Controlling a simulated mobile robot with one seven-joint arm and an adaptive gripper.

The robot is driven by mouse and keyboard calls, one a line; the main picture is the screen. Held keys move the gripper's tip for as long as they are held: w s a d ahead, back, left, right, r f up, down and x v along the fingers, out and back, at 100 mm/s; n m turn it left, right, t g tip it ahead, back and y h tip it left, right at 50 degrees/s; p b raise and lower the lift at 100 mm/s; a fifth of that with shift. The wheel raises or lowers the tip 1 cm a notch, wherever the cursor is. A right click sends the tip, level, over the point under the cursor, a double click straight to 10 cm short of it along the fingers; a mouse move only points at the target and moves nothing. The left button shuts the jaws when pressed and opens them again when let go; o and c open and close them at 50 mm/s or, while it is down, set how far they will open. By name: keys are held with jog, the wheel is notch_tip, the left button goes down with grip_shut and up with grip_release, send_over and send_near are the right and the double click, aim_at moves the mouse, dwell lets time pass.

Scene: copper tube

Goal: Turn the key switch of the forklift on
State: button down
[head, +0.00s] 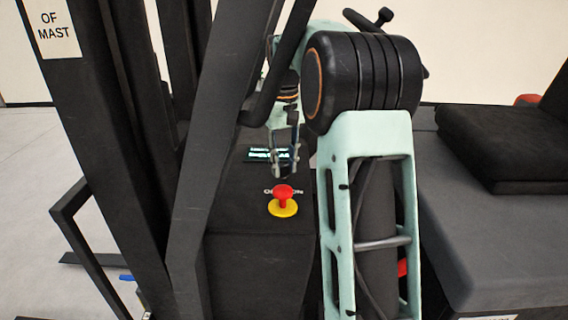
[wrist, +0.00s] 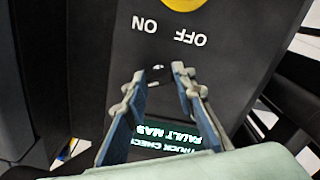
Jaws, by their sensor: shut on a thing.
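The forklift's key switch (wrist: 155,70) shows in the wrist view as a small dark and silver part on the dark console, below the upside-down ON and OFF labels. My gripper (wrist: 158,76) has its two fingertips on either side of the key, close around it. The fingers are shut on the key, with a narrow gap between them. In the head view my gripper (head: 285,174) points down at the console top (head: 240,205), just behind the red button. There the key is too small or hidden to make out.
A red button on a yellow base (head: 283,208) stands in front of my gripper. A lit display (head: 262,154) lies just behind it. Dark mast posts (head: 205,170) rise close on the left.

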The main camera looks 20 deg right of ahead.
aim_at(284, 166)
dwell(0.3)
jog(key=c, duration=1.6)
grip_release()
jog(key=shift+r, duration=0.1)
notch_tip(284, 166, up, 12)
